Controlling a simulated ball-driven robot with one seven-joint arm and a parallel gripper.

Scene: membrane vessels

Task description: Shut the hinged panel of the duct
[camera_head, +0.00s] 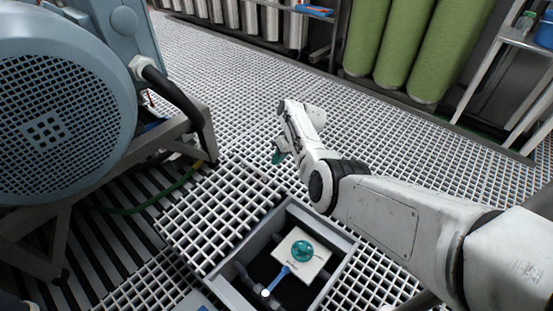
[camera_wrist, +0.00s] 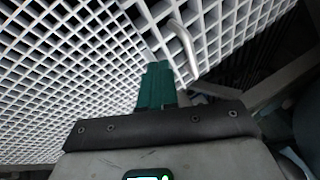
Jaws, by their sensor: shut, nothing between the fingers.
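The duct (camera_head: 345,243) is a grey-framed rectangular pit in the grating floor, and its opening is uncovered. The hinged panel (camera_head: 215,212) is a white grating leaf standing open on the left side of the pit; its exact tilt is hard to tell. In the wrist view a pale bent handle (camera_wrist: 184,48) rises from the grating (camera_wrist: 235,28). My gripper (camera_head: 279,154) has teal fingers, is above and beyond the panel's far corner, and is shut and empty. In the wrist view the fingers (camera_wrist: 157,84) appear close beside the handle; contact cannot be told.
Inside the pit are a white plate with a teal round knob (camera_head: 302,251) and a blue-handled valve (camera_head: 278,279). A large blue-grey motor (camera_head: 65,105) on a metal frame stands at left, with a green hose (camera_head: 150,203). Green cylinders (camera_head: 410,50) line the back. Grating floor beyond is clear.

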